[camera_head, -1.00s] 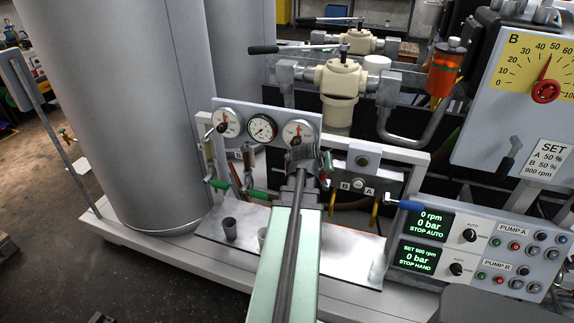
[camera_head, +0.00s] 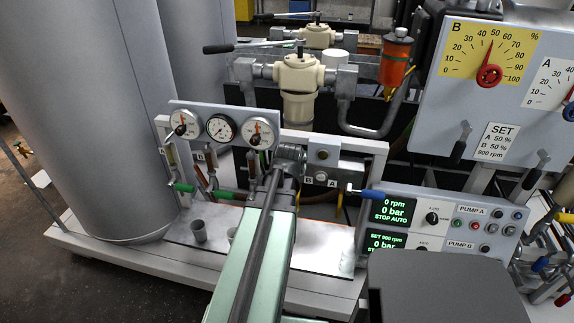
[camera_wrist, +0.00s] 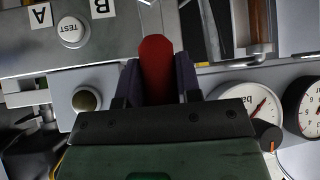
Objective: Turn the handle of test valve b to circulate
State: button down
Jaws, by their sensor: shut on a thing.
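A red handle (camera_wrist: 156,66), which I take to be that of test valve b, stands between my gripper's fingers (camera_wrist: 157,82) in the wrist view. The gripper is shut on it, and its rounded end sticks out beyond the fingers. Label B (camera_wrist: 101,7), label A (camera_wrist: 40,15) and the TEST knob (camera_wrist: 71,32) are on the grey block beside it. In the head view my gripper (camera_head: 290,155) is in front of the valve panel, just left of label B (camera_head: 308,178), and hides the red handle. The handle's pointing mark cannot be read.
Pressure gauges (camera_head: 221,128) sit just left of my gripper. A green handle (camera_head: 205,192) is at lower left and a blue handle (camera_head: 368,193) at right. Small cups (camera_head: 199,231) stand on the metal tray (camera_head: 310,260) below. The pump control panel (camera_head: 440,222) is at right.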

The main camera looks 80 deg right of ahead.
jog(key=c, duration=0.8)
grip_release()
